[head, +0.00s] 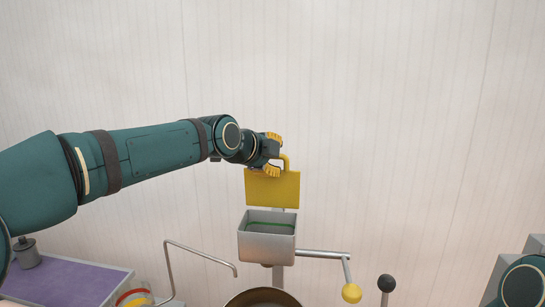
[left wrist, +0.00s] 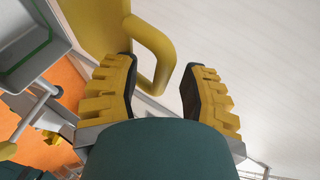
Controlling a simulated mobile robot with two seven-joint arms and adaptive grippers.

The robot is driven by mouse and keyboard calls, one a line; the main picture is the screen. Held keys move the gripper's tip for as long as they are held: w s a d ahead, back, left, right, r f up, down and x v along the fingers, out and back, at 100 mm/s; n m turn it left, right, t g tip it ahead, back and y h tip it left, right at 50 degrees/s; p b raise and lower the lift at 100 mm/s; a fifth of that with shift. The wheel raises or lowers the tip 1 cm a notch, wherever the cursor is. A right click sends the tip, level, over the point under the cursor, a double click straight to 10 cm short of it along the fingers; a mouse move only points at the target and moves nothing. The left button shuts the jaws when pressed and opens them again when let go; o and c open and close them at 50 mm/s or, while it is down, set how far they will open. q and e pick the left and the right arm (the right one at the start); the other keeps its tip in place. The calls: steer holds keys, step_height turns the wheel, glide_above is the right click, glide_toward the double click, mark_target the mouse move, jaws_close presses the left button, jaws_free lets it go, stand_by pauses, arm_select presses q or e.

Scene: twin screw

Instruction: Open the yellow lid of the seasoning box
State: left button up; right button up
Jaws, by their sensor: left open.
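The yellow lid (head: 272,188) stands upright, raised at the back of the grey metal seasoning box (head: 267,246), whose open top shows. Its curved yellow handle (head: 286,161) is at the lid's upper edge. My left gripper (head: 272,155) is at the lid's top, beside the handle. In the left wrist view the two fingers of my left gripper (left wrist: 162,75) are apart, with the lid handle (left wrist: 157,42) reaching into the gap between them. The lid's panel (left wrist: 95,20) and part of the box (left wrist: 30,45) show at the upper left.
A crank with a yellow knob (head: 351,293) sticks out right of the box. A bent metal rod (head: 200,253) and a dark pan (head: 262,298) are in front. A purple-topped surface (head: 65,283) with a grey container (head: 27,254) is at lower left. The wall (head: 400,120) is behind.

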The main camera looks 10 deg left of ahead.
arm_select(q)
steer(key=v, duration=1.2)
